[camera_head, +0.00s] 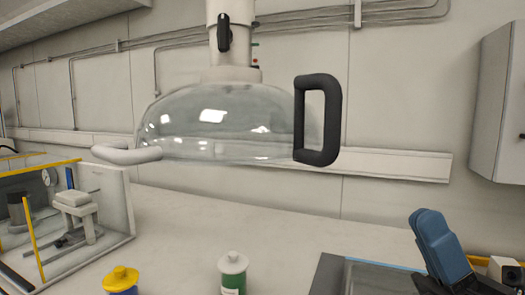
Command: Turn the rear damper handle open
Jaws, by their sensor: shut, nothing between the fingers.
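The damper handle (223,34) is a small black lever on the front of a white vertical duct (232,58) at top centre. It lies lengthwise along the duct, close to upright. Below the duct hangs a clear dome hood (220,125). I see no other lever on the duct. My gripper is not recognisable in this view.
The hood carries a black loop handle (320,120) at its right and a white grip (127,153) at its left. A glass-sided enclosure (118,215) stands at left. Yellow-topped (121,279) and white-topped (233,270) bottles stand in front. A blue-black part rises at lower right.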

